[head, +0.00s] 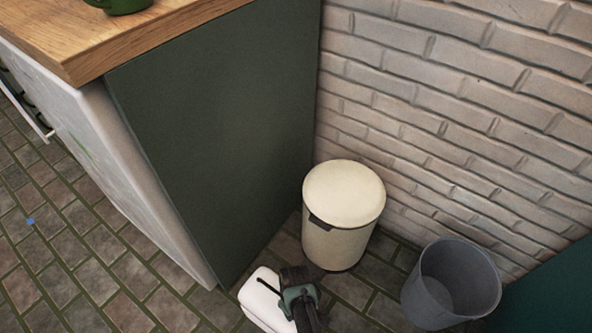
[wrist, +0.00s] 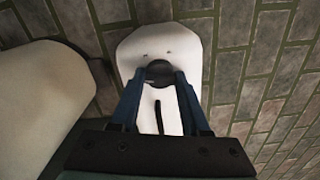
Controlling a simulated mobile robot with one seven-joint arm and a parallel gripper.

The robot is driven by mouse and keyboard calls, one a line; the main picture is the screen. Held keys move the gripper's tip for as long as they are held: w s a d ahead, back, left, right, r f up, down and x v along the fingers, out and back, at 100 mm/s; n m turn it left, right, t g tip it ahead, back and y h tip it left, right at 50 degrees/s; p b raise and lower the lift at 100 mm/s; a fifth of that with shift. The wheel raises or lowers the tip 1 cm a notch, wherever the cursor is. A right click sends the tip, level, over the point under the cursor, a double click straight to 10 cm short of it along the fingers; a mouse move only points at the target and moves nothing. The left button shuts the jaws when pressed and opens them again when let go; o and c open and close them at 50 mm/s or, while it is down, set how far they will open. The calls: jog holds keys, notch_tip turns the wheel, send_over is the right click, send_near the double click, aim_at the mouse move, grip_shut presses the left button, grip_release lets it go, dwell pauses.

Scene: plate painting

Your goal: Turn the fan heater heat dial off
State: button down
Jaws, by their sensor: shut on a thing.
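The white fan heater (head: 256,296) sits on the brick floor at the bottom of the head view, partly covered by my gripper (head: 284,298). In the wrist view the heater (wrist: 160,42) is a white rounded body with a dark slot below a round dark dial (wrist: 159,70). My gripper (wrist: 159,78) has its two blue fingers on either side of the dial, shut on it. In the head view the dial is hidden behind my gripper. I cannot make out the dial's setting or any markings.
A cream lidded bin (head: 343,205) stands just behind the heater; it fills the left of the wrist view (wrist: 45,90). A grey open bin (head: 452,285) stands to the right. A dark green cabinet side (head: 220,130) rises at left, and a white brick wall (head: 460,110) stands behind.

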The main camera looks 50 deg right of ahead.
jog(key=shift+n, duration=1.2)
jog(key=shift+c, duration=1.8)
grip_release()
jog(key=shift+r, duration=0.1)
notch_tip(320, 180, up, 13)
jog(key=p, duration=0.8)
